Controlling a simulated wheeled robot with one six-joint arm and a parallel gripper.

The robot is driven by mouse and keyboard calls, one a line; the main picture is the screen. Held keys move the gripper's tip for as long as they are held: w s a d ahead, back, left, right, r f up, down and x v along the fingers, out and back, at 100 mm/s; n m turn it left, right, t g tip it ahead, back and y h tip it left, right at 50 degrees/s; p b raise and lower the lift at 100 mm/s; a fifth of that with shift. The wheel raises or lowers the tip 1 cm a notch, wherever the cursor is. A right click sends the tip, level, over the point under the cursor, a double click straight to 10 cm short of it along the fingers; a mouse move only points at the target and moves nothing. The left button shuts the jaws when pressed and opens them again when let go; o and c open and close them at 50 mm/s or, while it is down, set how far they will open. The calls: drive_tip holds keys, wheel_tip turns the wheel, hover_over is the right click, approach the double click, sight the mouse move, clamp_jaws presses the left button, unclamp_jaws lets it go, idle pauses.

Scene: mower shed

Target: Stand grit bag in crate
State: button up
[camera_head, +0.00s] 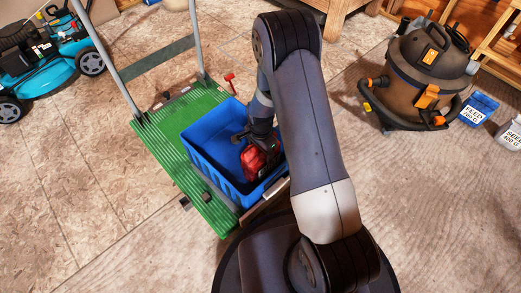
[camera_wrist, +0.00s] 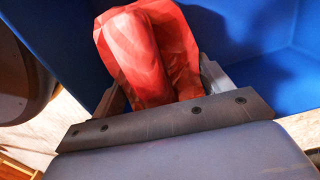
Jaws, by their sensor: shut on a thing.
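The grit bag (camera_head: 257,161) is red and sits inside the blue crate (camera_head: 198,154), near its right side. It looks roughly upright in the head view, with its base hidden. My gripper (camera_head: 250,140) reaches down into the crate and is shut on the bag. In the wrist view the red bag (camera_wrist: 150,55) fills the space between the fingers of my gripper (camera_wrist: 155,95), with blue crate wall (camera_wrist: 255,40) behind and beside it. Whether the bag touches the crate floor cannot be told.
The crate stands on a green cart (camera_head: 162,134) with a metal push handle (camera_head: 98,45). A brown shop vacuum (camera_head: 425,75), a blue feed box (camera_head: 478,107) and a grey container (camera_head: 510,133) stand at right. A teal mower (camera_head: 45,65) is at upper left. The lower-left floor is clear.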

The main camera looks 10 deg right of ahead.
drive_tip(key=shift+f, duration=0.1)
drive_tip(key=o, duration=2.1)
drive_tip(key=shift+c, duration=0.2)
wheel_tip(320, 180, up, 12)
drive_tip(key=p, duration=0.4)
drive_tip(key=shift+p, duration=0.3)
